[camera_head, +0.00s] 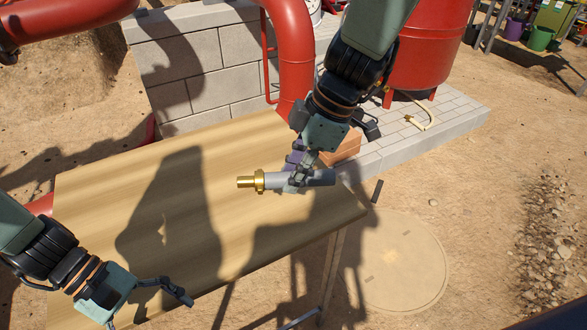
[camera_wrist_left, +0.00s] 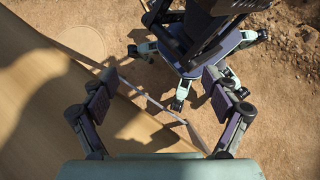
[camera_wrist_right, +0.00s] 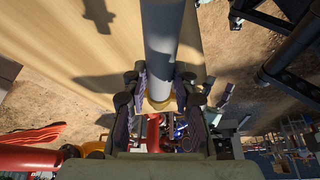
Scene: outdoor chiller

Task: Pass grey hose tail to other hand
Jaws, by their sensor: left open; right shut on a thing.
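The grey hose tail (camera_head: 318,178) is a short grey tube with a brass threaded end (camera_head: 250,182) pointing left in the head view. My right gripper (camera_head: 298,178) is shut on it and holds it above the table's right part. In the right wrist view the grey tube (camera_wrist_right: 160,45) runs up between the fingers, with a brass ring (camera_wrist_right: 158,103) at the fingers. My left gripper (camera_head: 150,302) is low at the left, near the table's front edge, open and empty. In the left wrist view its fingers (camera_wrist_left: 160,115) are spread wide with nothing between them.
The wooden table (camera_head: 90,190) is otherwise bare, with shadows across it. A red pipe (camera_head: 290,60) and a grey block wall (camera_head: 200,75) stand behind it. A red tank (camera_head: 425,50) stands on a paved plinth at the back right. A round cover (camera_head: 405,265) lies on the ground at right.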

